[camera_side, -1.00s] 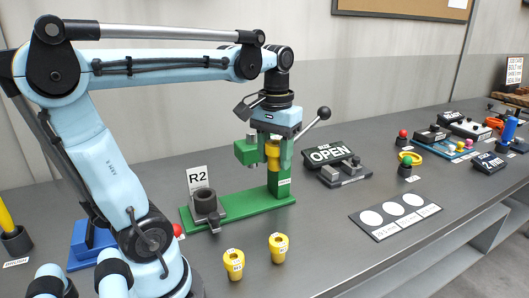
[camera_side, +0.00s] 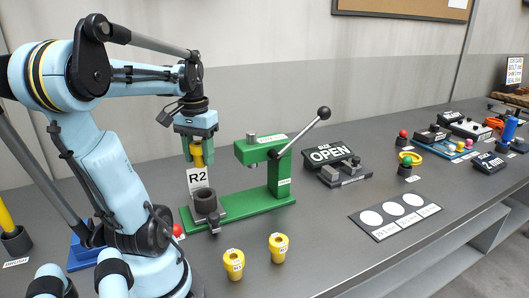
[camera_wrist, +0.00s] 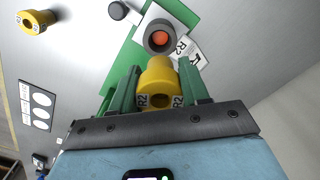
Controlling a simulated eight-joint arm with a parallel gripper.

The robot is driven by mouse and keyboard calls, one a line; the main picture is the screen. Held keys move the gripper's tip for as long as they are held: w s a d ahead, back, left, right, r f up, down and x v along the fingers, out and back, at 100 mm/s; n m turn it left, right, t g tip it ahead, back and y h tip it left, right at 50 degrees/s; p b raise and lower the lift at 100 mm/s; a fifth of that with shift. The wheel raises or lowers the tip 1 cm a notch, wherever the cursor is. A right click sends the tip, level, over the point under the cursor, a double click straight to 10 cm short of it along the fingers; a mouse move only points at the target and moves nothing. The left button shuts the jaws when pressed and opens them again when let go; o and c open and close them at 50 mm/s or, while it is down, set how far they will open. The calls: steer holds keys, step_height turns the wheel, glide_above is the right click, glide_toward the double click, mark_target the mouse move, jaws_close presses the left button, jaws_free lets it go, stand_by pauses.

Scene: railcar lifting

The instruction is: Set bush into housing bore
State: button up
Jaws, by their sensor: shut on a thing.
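My gripper (camera_side: 198,158) has green fingers shut on a yellow bush (camera_side: 198,152). It holds the bush upright in the air above the grey housing (camera_side: 206,203). In the wrist view the bush (camera_wrist: 157,75) sits between the two fingers, with R2 labels showing at its near end. The round housing (camera_wrist: 148,46) shows just beyond it, with an orange-red spot inside its bore. The bush and housing are apart. The housing stands on the left end of the green press base (camera_side: 250,205), in front of a white R2 sign (camera_side: 197,177).
The green press (camera_side: 262,152), with its black-knobbed lever (camera_side: 323,113) raised, stands right of my gripper. Two other yellow bushes (camera_side: 233,265) (camera_side: 279,247) stand on the grey table in front. A black OPEN sign (camera_side: 330,154) and a plate with white circles (camera_side: 395,216) lie farther right.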

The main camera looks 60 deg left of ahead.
steer(key=shift+f, duration=0.8)
steer(key=shift+f, duration=0.1)
steer(key=shift+f, duration=2.8)
steer(key=shift+f, duration=1)
steer(key=o, duration=1.2)
steer(key=shift+o, duration=0.2)
steer(key=shift+r, duration=6.05)
